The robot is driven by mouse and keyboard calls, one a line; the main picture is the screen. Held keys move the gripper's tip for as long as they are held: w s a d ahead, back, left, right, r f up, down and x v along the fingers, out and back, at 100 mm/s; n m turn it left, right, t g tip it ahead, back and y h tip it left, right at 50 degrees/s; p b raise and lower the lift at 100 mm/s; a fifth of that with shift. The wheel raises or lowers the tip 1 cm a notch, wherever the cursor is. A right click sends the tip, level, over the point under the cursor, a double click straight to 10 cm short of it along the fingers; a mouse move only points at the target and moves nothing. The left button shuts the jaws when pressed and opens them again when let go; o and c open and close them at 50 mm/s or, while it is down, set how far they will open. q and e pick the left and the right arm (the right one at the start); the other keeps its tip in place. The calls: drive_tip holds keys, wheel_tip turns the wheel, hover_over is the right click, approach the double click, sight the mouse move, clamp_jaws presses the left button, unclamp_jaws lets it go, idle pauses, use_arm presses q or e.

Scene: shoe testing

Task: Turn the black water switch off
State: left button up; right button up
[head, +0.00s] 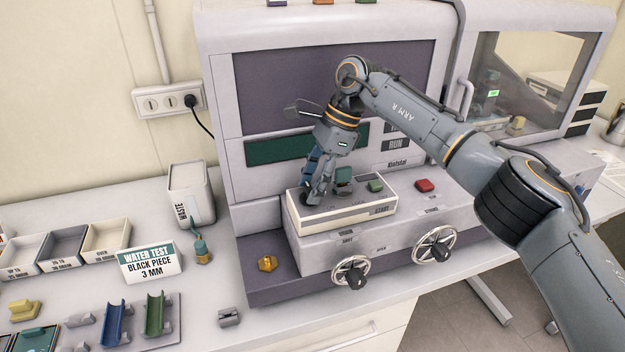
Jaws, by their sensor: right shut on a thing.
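My right gripper (317,185) reaches down from the upper right to the left end of the pale control box (345,219) on the machine. Its fingers are closed around a small dark part there, which seems to be the black switch (307,198). The fingers hide most of it, so I cannot tell which way it is turned. My left gripper is not in view.
Two handwheels with black knobs, left (351,274) and right (436,247), stick out of the machine's front. A red button (424,185) is to the right. A water test sign (151,262), trays and a white waste bin (190,194) stand on the left counter.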

idle(0.4)
drive_tip(key=o, duration=0.9)
drive_tip(key=shift+c, duration=0.2)
drive_tip(key=shift+r, duration=0.1)
drive_tip(key=v, duration=1.2)
drive_tip(key=shift+a, duration=0.1)
